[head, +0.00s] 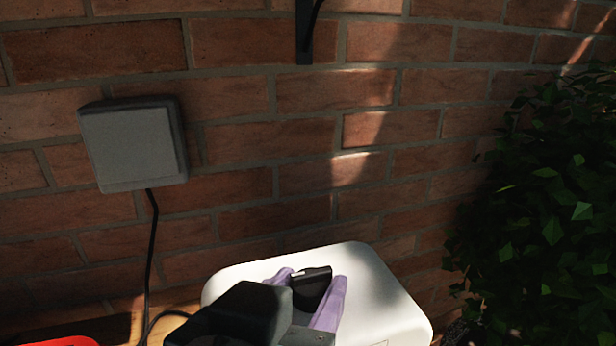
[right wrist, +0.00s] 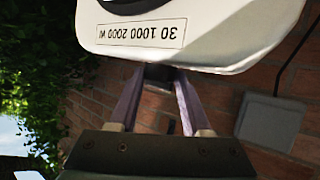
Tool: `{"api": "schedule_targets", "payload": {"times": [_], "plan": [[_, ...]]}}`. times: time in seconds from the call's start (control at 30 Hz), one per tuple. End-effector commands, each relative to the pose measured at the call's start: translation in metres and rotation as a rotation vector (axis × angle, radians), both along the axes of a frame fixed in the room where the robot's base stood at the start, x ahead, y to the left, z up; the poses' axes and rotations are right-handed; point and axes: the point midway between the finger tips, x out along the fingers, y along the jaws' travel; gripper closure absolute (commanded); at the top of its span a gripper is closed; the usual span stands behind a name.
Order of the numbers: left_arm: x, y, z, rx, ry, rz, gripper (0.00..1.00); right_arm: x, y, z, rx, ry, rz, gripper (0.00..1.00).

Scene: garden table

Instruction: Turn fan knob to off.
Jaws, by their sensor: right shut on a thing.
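The white fan heater (head: 378,300) stands at the bottom of the head view, close to the brick wall. Its black knob (head: 313,290) sits on its top. My right gripper (head: 312,279) has its purple fingers on either side of the knob and is shut on it. In the right wrist view the heater (right wrist: 225,52) hangs across the top, with a label reading upside down "30 1000 2000 W" (right wrist: 141,34). The dark knob (right wrist: 157,76) shows there between the fingertips. The knob's pointer setting cannot be read. My left gripper is not in view.
A grey box (head: 133,145) is fixed to the brick wall, with a black cable (head: 152,240) running down from it. A leafy bush (head: 550,210) fills the right side. A black bracket (head: 305,30) is above. A red thing (head: 62,341) shows at the lower left.

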Motion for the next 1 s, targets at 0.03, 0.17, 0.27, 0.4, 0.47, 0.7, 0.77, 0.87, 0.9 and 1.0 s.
{"api": "schedule_targets", "payload": {"times": [0.03,0.17,0.27,0.4,0.47,0.7,0.77,0.87,0.9,1.0], "plan": [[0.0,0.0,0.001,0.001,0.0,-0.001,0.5,0.0,-0.001,0.0,-0.002,0.001,0.003,1.0],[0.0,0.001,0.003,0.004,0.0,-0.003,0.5,0.0,-0.002,0.0,-0.003,0.002,0.026,1.0],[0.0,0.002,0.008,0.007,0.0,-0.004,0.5,0.0,-0.002,0.001,-0.002,0.001,0.065,1.0],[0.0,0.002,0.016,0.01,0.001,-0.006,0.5,-0.001,-0.005,0.002,-0.004,0.001,0.149,1.0],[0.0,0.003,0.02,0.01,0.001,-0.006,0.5,-0.001,-0.006,0.002,-0.004,0.001,0.196,1.0],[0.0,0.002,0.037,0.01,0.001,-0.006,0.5,-0.001,-0.01,0.003,-0.007,0.0,0.417,1.0],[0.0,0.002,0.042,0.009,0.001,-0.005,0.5,-0.001,-0.011,0.004,-0.006,0.0,0.474,1.0],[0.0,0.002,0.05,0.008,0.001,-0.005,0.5,0.0,-0.013,0.004,-0.007,0.0,0.569,1.0],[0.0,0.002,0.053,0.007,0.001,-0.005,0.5,0.0,-0.013,0.004,-0.009,0.001,0.606,1.0],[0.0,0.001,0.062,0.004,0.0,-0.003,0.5,0.001,-0.015,0.004,-0.009,0.001,0.701,1.0]]}}
